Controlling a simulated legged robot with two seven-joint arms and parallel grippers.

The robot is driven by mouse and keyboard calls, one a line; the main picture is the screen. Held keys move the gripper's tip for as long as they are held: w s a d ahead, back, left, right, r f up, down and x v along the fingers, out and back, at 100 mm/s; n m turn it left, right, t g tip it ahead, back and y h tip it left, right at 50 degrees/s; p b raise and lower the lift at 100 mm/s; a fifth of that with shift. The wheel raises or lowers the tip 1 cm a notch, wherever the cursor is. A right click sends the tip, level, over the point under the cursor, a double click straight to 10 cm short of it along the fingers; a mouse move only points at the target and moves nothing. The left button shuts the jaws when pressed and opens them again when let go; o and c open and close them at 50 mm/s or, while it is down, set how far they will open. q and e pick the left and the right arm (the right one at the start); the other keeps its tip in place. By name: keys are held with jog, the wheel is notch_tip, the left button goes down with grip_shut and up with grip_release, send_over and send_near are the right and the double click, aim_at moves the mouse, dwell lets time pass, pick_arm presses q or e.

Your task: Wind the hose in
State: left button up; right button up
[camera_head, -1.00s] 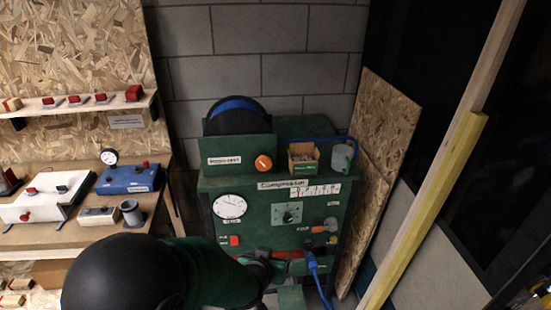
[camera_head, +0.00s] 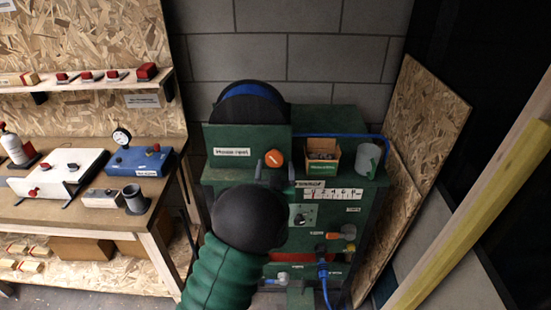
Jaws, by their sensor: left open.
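The hose reel (camera_head: 238,104), a dark drum with a blue hose on it, sits behind a green panel labelled "Hose reel" (camera_head: 231,152) on top of the green compressor cabinet. An orange knob (camera_head: 274,158) is on that panel's right side. My left gripper (camera_head: 273,165) is open at the orange knob, with its fingers by the knob's sides; I cannot tell whether they touch it. Blue hose (camera_head: 350,136) runs along the cabinet's back right edge. A blue hose end (camera_head: 323,272) hangs from the cabinet front. My left arm hides the pressure gauge. My right gripper is out of view.
A small box (camera_head: 322,158) and a grey-green cup (camera_head: 368,160) stand on the cabinet top. A workbench (camera_head: 100,215) with devices is at the left. A chipboard sheet (camera_head: 428,125) and a yellow-edged timber (camera_head: 470,225) lean at the right.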

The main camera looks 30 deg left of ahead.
aim_at(274, 162)
pick_arm(q)
jog(key=shift+w+a+r, duration=0.2)
jog(key=shift+w+a, duration=0.1)
jog(key=shift+w, duration=0.15)
jog(key=shift+w+a+r, duration=0.2)
jog(key=shift+w+a, duration=0.05)
jog(key=shift+w, duration=0.15)
jog(key=shift+w+a, duration=0.15)
jog(key=shift+w, duration=0.05)
jog(key=shift+w+a+f, duration=0.3)
jog(key=shift+a, duration=0.1)
jog(key=c, duration=0.4)
jog(key=shift+d, duration=0.15)
jog(key=c, duration=1)
jog(key=shift+o, duration=0.2)
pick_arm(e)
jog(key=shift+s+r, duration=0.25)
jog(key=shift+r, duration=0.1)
pick_arm(q)
jog(key=shift+m, duration=0.3)
jog(key=m, duration=0.2)
jog(key=shift+m, duration=2.2)
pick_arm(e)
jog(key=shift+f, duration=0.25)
